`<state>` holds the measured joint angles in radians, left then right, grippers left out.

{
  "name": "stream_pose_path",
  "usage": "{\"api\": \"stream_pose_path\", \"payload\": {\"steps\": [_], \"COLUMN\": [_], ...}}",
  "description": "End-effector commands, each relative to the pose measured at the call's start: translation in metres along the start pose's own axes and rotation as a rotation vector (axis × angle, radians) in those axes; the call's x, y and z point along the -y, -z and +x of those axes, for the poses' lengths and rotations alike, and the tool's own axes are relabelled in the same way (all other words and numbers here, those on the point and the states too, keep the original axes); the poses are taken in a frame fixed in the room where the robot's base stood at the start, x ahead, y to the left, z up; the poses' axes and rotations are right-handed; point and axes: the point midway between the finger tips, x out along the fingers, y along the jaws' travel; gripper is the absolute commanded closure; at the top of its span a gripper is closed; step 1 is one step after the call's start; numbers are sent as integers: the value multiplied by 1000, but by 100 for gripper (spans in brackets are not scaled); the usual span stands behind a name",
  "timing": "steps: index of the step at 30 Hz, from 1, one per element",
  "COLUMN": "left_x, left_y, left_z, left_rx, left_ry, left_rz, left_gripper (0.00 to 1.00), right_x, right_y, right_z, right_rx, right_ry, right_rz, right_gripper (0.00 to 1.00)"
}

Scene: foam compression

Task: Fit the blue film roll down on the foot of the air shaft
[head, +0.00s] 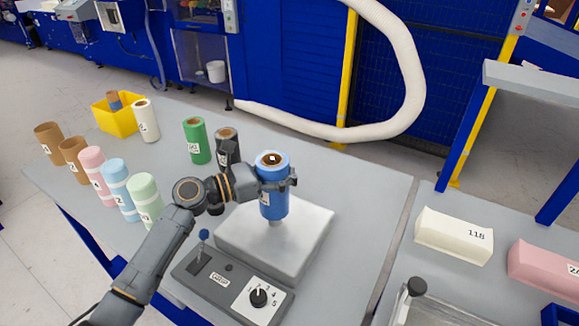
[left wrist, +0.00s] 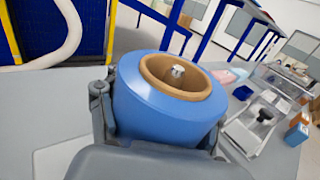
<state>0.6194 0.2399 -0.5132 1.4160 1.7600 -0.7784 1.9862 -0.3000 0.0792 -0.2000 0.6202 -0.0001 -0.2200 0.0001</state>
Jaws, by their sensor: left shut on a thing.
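The blue film roll (head: 273,196) is upright in my left gripper (head: 288,181), above the pale square base plate (head: 240,249) of the air shaft. A short grey part of the shaft's foot (head: 275,222) shows under the roll. The metal tip of the shaft (head: 271,158) shows inside the roll's brown core, so the roll is around the shaft. In the left wrist view, the blue roll (left wrist: 165,110) sits between both fingers, and the shaft tip (left wrist: 177,71) shows in its core. My right gripper is not in view.
A control box (head: 228,283) with a lever and a dial stands in front of the plate. Green (head: 196,141) and black (head: 228,147) rolls stand close behind my arm. Several pastel and brown rolls stand at left, near a yellow bin (head: 118,120). Foam blocks (head: 454,236) lie at right.

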Motion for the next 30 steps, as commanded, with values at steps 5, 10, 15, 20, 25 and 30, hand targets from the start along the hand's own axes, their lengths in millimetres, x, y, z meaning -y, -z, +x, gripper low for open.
{"api": "stream_pose_path", "payload": {"steps": [5,10,15,20,25,30], "left_x": [0,0,0,0,0,0], "left_y": [5,10,15,20,25,28], "left_z": [0,0,0,0,0,0], "left_rx": [3,3,3,2,2,2], "left_ry": [0,0,0,0,-1,0], "left_rz": [1,1,1,1,1,1], "left_gripper": [96,96,96,96,96,96], "right_x": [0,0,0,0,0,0], "right_y": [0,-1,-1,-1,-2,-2], "right_z": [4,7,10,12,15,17], "right_rx": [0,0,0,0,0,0], "right_ry": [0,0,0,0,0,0], "right_rz": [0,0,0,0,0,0], "right_gripper": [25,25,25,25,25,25]}}
